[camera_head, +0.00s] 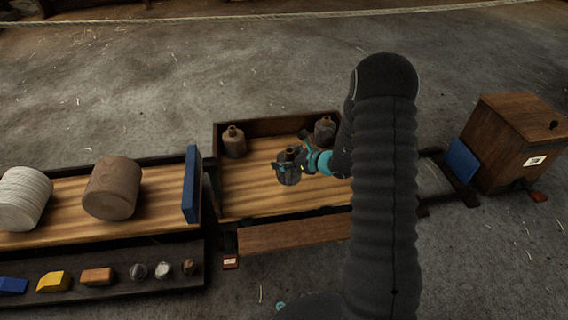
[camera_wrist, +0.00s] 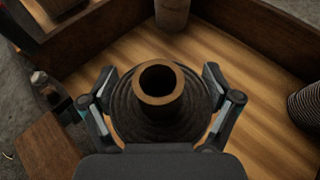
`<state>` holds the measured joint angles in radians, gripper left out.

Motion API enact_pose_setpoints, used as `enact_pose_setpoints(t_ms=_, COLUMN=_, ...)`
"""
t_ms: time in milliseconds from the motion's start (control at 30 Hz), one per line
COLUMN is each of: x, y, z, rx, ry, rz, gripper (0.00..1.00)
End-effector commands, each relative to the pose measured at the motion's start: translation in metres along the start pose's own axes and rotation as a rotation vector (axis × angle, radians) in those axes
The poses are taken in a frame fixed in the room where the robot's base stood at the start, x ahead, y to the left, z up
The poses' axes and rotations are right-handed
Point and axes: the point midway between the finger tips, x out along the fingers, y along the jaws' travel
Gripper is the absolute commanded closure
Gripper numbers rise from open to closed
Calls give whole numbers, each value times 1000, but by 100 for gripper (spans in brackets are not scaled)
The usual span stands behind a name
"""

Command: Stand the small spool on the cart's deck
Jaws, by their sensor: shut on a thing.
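My gripper (camera_head: 308,158) is shut on a small dark spool (camera_head: 288,172) with a hollow brown core. In the wrist view the spool (camera_wrist: 160,86) is between the two fingers of the gripper (camera_wrist: 160,108), its open core facing the camera. It is over the middle of the cart's wooden deck (camera_head: 250,200) and looks about upright. The deck's boards (camera_wrist: 240,140) show around it in the wrist view. The spool's underside is hidden, so I cannot tell whether it touches the deck.
A brown spool (camera_head: 234,146) stands at the deck's back left and a grey one (camera_head: 324,130) at the back right. Low walls edge the deck. Left is a tray with a white roll (camera_head: 22,200), a brown roll (camera_head: 112,190) and a blue panel (camera_head: 190,184). A wooden box (camera_head: 505,150) stands right.

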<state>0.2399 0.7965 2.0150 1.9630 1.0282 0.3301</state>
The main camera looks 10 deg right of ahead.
Motion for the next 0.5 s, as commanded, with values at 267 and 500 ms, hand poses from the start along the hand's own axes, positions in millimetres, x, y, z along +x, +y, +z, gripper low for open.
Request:
enact_pose_setpoints(t_ms=267, x=25, y=-26, z=-10, rx=-2, ry=-1, rz=0, gripper=60)
enact_pose_setpoints(t_ms=500, x=33, y=-27, z=-28, rx=2, ry=0, rz=0, gripper=60)
